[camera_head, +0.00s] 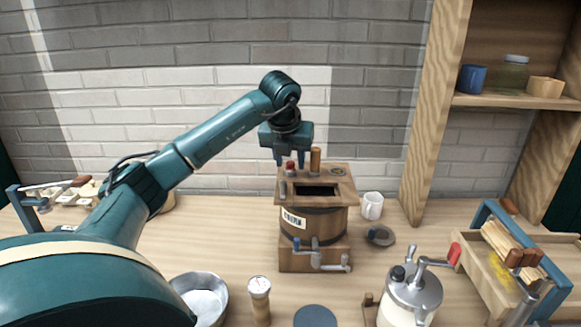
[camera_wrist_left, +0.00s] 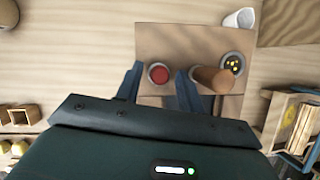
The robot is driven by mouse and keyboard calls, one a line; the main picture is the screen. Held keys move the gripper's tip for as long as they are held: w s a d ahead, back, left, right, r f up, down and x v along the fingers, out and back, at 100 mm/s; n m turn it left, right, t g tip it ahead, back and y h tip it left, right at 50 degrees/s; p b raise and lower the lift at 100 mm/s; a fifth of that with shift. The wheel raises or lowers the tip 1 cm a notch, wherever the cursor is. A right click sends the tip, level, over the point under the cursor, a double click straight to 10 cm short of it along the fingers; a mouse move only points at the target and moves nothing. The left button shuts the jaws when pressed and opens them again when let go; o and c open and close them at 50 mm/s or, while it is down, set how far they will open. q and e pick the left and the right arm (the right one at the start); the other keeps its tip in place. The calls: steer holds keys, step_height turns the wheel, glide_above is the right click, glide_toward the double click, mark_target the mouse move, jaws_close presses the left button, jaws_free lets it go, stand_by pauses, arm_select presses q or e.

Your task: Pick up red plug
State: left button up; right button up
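The red plug (camera_head: 290,166) is a small red-topped piece at the back left of the wooden churn's square top (camera_head: 345,187). In the left wrist view the red plug (camera_wrist_left: 159,74) shows as a red disc with a pale rim. My left gripper (camera_head: 290,160) points down above it. In the left wrist view its two blue fingers (camera_wrist_left: 158,80) are apart, one on each side of the plug, with gaps showing between. Whether the fingertips reach down to the plug's height is hard to tell. My right gripper is not in view.
A wooden peg (camera_head: 315,160) stands just right of the plug, close to the right finger. A dark opening (camera_head: 316,191) lies in front on the churn's top. A white mug (camera_head: 372,206) stands right of the churn, and a shelf post (camera_head: 425,130) rises farther right.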

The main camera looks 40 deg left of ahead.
arm_select(q)
jaws_close()
steer(key=shift+r, duration=0.15)
